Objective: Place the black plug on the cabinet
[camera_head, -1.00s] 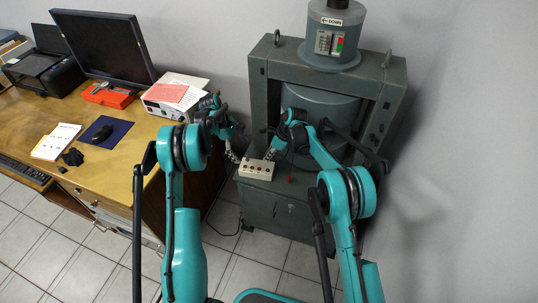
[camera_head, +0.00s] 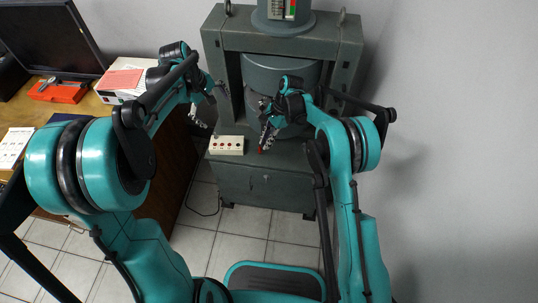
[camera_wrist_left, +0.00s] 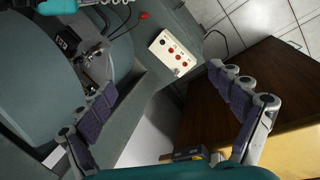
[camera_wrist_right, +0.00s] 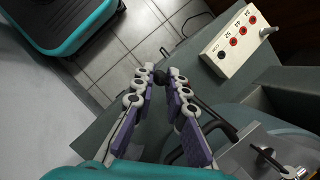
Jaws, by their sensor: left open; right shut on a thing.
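The black plug (camera_wrist_right: 159,76) is a small dark piece between the fingertips of my right gripper (camera_wrist_right: 157,82), which is shut on it. In the head view my right gripper (camera_head: 268,132) hangs low over the front ledge of the grey-green cabinet (camera_head: 265,182), right of the cream terminal box; the plug cannot be made out there. I cannot tell whether the plug touches the ledge. My left gripper (camera_wrist_left: 162,108) is open and empty; in the head view it (camera_head: 200,118) is beyond the ledge's left side, up and left of the box.
The cream terminal box (camera_head: 227,145) with red and black sockets sits on the ledge. A red piece (camera_wrist_left: 144,15) lies near it. Dark cables (camera_wrist_right: 190,112) run by the right gripper. The magnet (camera_head: 272,75) stands behind; a wooden desk (camera_head: 110,108) is left.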

